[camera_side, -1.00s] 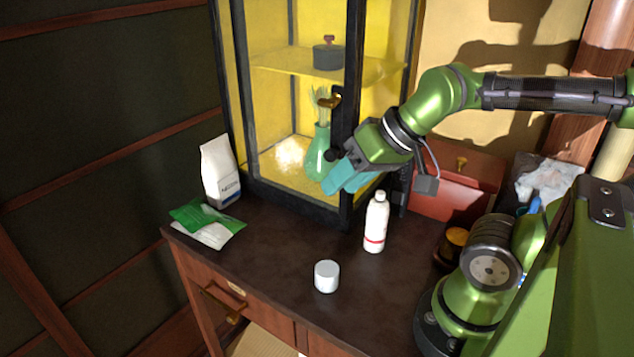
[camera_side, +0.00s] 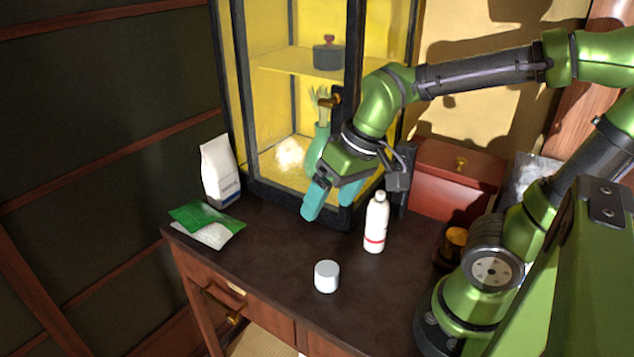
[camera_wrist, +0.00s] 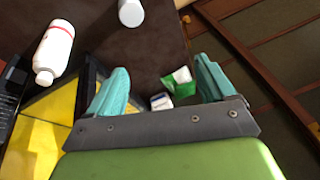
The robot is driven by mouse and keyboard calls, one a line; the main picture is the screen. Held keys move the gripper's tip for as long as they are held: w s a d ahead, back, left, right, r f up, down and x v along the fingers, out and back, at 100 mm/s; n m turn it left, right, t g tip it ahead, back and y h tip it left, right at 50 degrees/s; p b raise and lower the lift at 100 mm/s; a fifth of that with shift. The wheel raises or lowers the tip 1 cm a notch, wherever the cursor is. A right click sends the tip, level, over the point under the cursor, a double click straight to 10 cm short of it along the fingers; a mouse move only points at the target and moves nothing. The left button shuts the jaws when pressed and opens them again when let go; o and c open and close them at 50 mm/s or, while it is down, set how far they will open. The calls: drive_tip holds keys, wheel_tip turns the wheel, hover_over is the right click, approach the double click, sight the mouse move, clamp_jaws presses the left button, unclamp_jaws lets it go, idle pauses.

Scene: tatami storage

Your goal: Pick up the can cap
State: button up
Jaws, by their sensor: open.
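A short white cylinder with a grey-white top, which looks like the can cap (camera_side: 327,276), stands on the dark tabletop near its front edge. It also shows at the top of the wrist view (camera_wrist: 131,12). My gripper (camera_side: 331,202) is above the table in front of the glass cabinet, behind and above the cap and apart from it. In the wrist view its two teal fingers (camera_wrist: 162,72) are spread wide with nothing held between them.
A white bottle with a red band (camera_side: 376,222) stands right of the gripper, behind the cap. A white bag (camera_side: 219,172) and green packet (camera_side: 207,216) are at the left. The yellow-lit cabinet (camera_side: 353,120) stands behind. The tabletop around the cap is clear.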

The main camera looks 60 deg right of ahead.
sight(327, 268)
drive_tip(key=f+n+g, duration=0.1)
drive_tip(key=f, duration=0.5)
drive_tip(key=f+g+h, duration=0.1)
drive_tip(key=f, duration=0.6)
drive_tip(key=w+d+f+n+g, duration=0.1)
drive_tip(key=f, duration=0.5)
drive_tip(key=shift+f+n+g+h, duration=0.25)
drive_tip(key=shift+n+g+h, duration=0.05)
drive_tip(key=shift+g, duration=0.1)
drive_tip(key=shift+c, duration=0.4)
drive_tip(key=c, duration=1)
